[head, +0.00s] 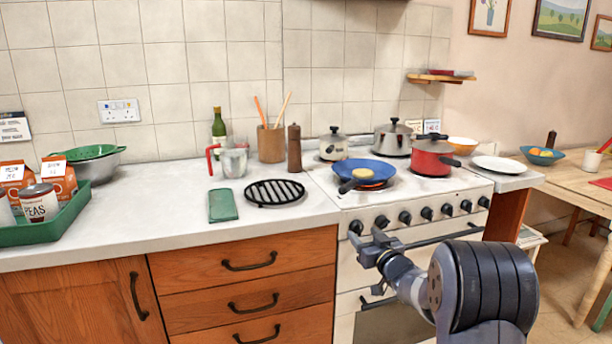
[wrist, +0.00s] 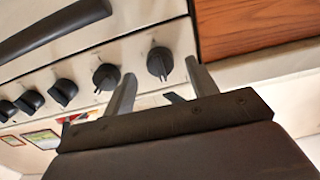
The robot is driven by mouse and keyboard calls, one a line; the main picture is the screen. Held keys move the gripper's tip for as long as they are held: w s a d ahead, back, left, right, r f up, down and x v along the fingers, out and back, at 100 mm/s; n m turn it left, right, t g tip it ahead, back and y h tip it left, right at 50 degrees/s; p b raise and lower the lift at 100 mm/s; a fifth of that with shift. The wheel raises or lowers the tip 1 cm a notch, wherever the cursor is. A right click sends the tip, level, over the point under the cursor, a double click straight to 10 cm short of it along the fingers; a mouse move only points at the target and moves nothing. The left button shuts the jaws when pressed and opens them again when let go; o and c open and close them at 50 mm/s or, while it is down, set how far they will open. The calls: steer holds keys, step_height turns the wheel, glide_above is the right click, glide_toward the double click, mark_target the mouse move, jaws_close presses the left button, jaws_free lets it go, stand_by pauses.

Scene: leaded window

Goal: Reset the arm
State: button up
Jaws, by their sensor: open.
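My gripper (head: 367,243) is in front of the white stove (head: 345,275), near the left end of its row of black knobs. It is open and nothing shows between its fingers. In the wrist view my gripper (wrist: 160,88) has its two fingers apart, with the stove's front panel and knobs (wrist: 106,77) beyond them. I cannot tell from these views whether a finger touches the stove.
A blue pan (head: 362,168) sits on a glowing burner, with a red pot (head: 432,158) to its right. A black trivet (head: 274,192) and a green cloth (head: 223,205) lie on the counter. The oven handle (head: 440,236) sticks out beside my gripper.

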steer(key=v, duration=0.6)
steer(key=shift+s, duration=0.2)
